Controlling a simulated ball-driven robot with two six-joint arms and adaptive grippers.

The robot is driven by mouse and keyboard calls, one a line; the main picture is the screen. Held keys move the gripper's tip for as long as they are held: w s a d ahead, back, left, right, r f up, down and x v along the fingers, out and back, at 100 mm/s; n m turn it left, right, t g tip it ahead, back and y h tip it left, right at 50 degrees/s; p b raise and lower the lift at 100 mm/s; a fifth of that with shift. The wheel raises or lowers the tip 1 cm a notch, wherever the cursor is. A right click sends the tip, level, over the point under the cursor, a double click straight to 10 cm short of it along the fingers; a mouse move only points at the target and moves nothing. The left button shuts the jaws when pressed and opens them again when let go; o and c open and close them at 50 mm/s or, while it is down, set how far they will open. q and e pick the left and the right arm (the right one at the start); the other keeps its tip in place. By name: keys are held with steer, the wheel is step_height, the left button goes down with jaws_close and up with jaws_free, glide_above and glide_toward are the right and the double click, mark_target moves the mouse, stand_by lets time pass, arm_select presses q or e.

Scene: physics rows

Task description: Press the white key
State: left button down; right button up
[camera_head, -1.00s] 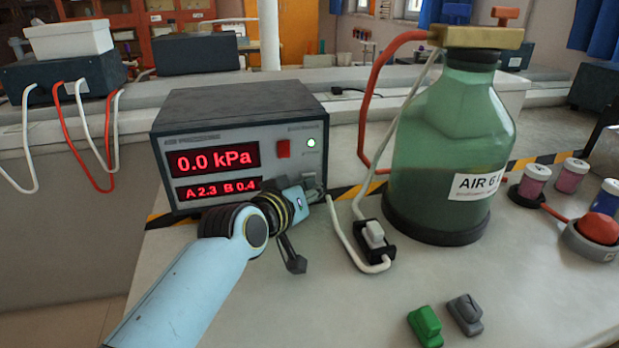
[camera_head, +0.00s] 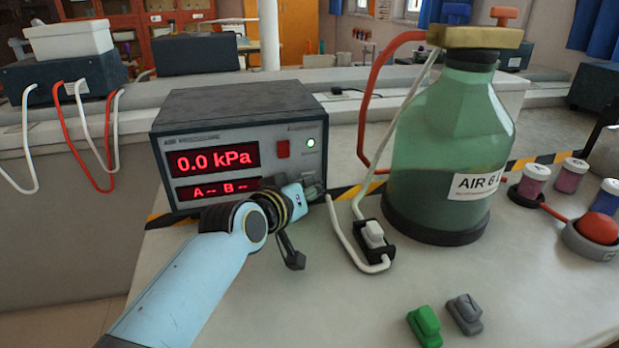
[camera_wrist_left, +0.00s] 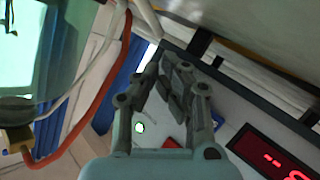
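The grey meter box (camera_head: 240,115) stands on the bench with a red display of 0.0 kPa (camera_head: 213,159) and a lower line reading A -- B -- (camera_head: 218,188). A red key (camera_head: 283,149) and a lit green lamp (camera_head: 310,143) are on its front. My left gripper (camera_head: 316,190) is at the lower right of this front, its fingers covering that spot, so no white key is clearly visible there. In the left wrist view its fingers (camera_wrist_left: 168,78) look closed together with nothing between them. Contact with the panel cannot be told. My right gripper is not in view.
A black switch with a pale rocker (camera_head: 374,234) and white tube lies right of the gripper. A green AIR bottle (camera_head: 450,150) stands behind it. Green (camera_head: 425,326) and grey (camera_head: 465,314) blocks lie in front. A red dome button (camera_head: 598,230) and small jars are at right.

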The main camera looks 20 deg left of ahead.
arm_select(q)
steer(key=shift+r, duration=0.3)
steer(key=shift+s+d+p, duration=0.35)
steer(key=shift+s+p, duration=0.1)
steer(key=shift+s, duration=0.2)
steer(key=shift+s+d+f, duration=0.1)
steer(key=shift+s+f, duration=0.05)
